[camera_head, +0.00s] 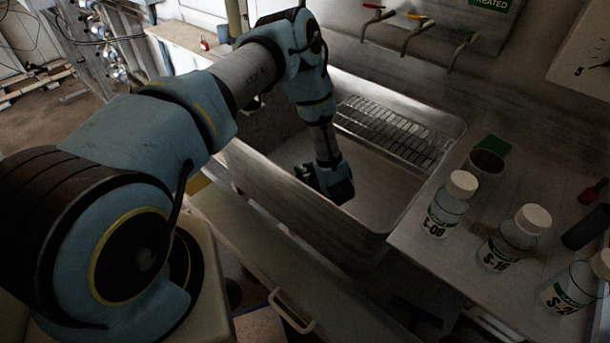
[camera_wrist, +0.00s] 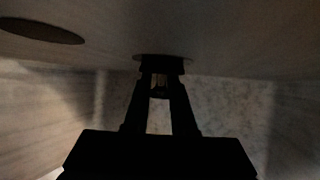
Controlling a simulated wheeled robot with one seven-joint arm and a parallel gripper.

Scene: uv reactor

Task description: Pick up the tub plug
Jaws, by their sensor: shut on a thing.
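My gripper (camera_head: 333,185) is down inside the metal sink (camera_head: 270,185) in the head view, low near its floor; its fingertips are hidden there. In the wrist view its two dark fingers (camera_wrist: 162,68) close in on a small brownish piece, the tub plug (camera_wrist: 160,79), held between the tips. A dark disc-like edge shows around the fingertips against the sink surface. I cannot tell whether the plug touches that surface. A dark oval opening (camera_wrist: 40,30), perhaps the drain, lies to the upper left. The plug is not visible in the head view.
A wire rack (camera_head: 392,130) sits at the back of the sink. Taps (camera_head: 415,35) hang on the wall above. Labelled bottles (camera_head: 446,207) and a dark cup (camera_head: 486,165) stand on the right counter (camera_head: 430,262). The sink walls surround my gripper closely.

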